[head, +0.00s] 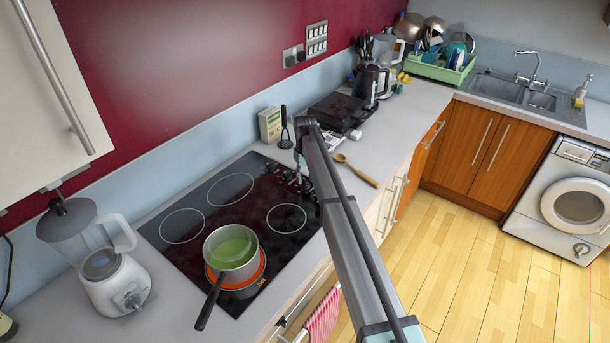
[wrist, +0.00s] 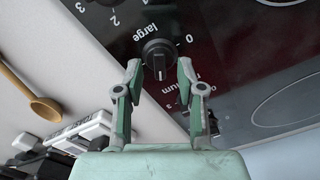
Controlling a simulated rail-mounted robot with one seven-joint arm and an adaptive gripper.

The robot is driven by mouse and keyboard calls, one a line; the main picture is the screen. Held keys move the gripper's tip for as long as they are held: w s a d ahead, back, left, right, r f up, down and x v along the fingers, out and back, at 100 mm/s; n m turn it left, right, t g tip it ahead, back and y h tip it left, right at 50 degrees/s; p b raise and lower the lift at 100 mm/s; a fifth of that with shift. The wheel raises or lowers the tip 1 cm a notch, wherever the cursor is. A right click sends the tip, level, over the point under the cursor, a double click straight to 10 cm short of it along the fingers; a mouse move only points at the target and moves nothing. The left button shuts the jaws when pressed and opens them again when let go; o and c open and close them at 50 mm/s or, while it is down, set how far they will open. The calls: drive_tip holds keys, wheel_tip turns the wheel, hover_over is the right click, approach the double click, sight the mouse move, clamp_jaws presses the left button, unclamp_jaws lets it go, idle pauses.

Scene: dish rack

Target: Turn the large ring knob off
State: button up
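The large ring knob (wrist: 157,55) is a dark round knob beside the word "large" on the black hob (wrist: 225,20) in the wrist view. Its ridge does not line up with the nearby 0 mark. My gripper (wrist: 159,68) is open, with one fingertip on each side of the knob and visible gaps between; it holds nothing. In the head view the arm reaches over the hob's far right end, where the knobs are small and partly hidden. One ring glows orange under a pot (head: 232,246) of green contents.
A wooden spoon (head: 355,170) lies right of the hob, also seen in the wrist view (wrist: 38,98). A white-and-black box (wrist: 85,130) is near my gripper. A blender (head: 100,265) stands at left. The pot handle sticks out over the front.

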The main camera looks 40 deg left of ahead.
drive_tip(key=shift+f, duration=0.55)
clamp_jaws()
